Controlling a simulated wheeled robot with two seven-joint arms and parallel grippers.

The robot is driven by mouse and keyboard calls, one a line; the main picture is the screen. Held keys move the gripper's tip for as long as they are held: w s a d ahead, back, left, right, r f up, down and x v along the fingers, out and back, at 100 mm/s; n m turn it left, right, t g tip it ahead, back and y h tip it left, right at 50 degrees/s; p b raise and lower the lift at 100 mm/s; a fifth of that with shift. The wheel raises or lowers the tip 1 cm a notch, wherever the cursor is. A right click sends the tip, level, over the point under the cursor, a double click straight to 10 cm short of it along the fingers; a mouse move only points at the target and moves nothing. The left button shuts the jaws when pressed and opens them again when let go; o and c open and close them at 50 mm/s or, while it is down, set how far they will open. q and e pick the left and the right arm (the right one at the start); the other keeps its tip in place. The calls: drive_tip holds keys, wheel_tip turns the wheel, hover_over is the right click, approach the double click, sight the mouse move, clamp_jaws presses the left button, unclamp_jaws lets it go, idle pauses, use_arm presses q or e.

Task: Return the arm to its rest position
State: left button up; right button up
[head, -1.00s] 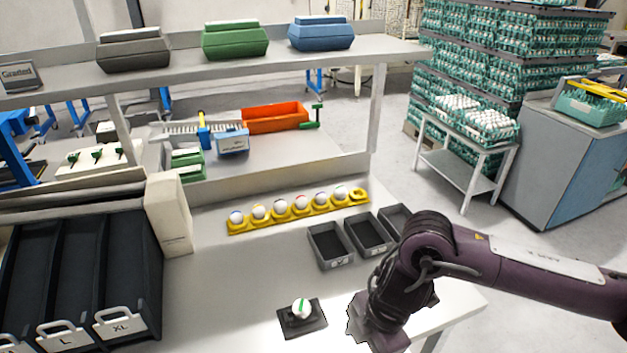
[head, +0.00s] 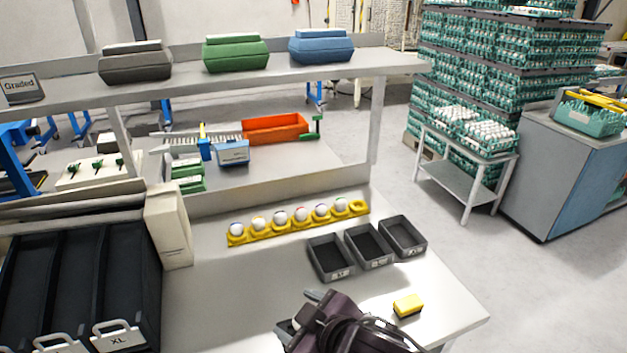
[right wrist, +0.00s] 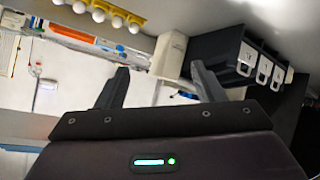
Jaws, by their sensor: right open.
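My right gripper (head: 300,311) is low in the middle of the head view, over the front of the grey work table (head: 225,300). In the right wrist view its two dark fingers (right wrist: 160,82) stand wide apart with nothing held between them. The spot where a green-marked egg sat on a black pad is covered by my right gripper and wrist in the head view, so I cannot tell how the egg stands. My left arm and gripper are not in view.
A yellow rack (head: 237,240) of several eggs stands at the table's back. Small grey bins (head: 330,277) sit right of centre, with a yellow sponge-like block (head: 408,305) in front. Black size bins (head: 120,340) and a cream box (head: 168,228) fill the left. The shelf (head: 190,75) runs behind.

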drive_tip(key=s+d+f+m+g+h, duration=0.2)
drive_tip(key=s+d+f+m, duration=0.15)
drive_tip(key=d, duration=0.35)
drive_tip(key=s+d+f+m+g+h, duration=0.25)
drive_tip(key=s+d+f, duration=0.2)
drive_tip(key=d, duration=0.35)
drive_tip(key=s+d+f+m+g+h, duration=0.1)
drive_tip(key=s+d+f+m+h, duration=0.15)
drive_tip(key=d+f+m, duration=0.35)
wheel_tip(320, 180, down, 29)
drive_tip(key=s+n+g+b, duration=0.1)
drive_tip(key=s+n+g, duration=0.1)
drive_tip(key=s, duration=0.1)
drive_tip(key=s+d+f, duration=0.2)
drive_tip(key=s+f, duration=0.7)
drive_tip(key=s+d+f+b, duration=0.1)
drive_tip(key=s+d+f, duration=0.1)
drive_tip(key=s+f, duration=0.8)
drive_tip(key=shift+d+f+g, duration=0.15)
drive_tip(key=shift+f+g, duration=0.15)
drive_tip(key=shift+g, duration=0.05)
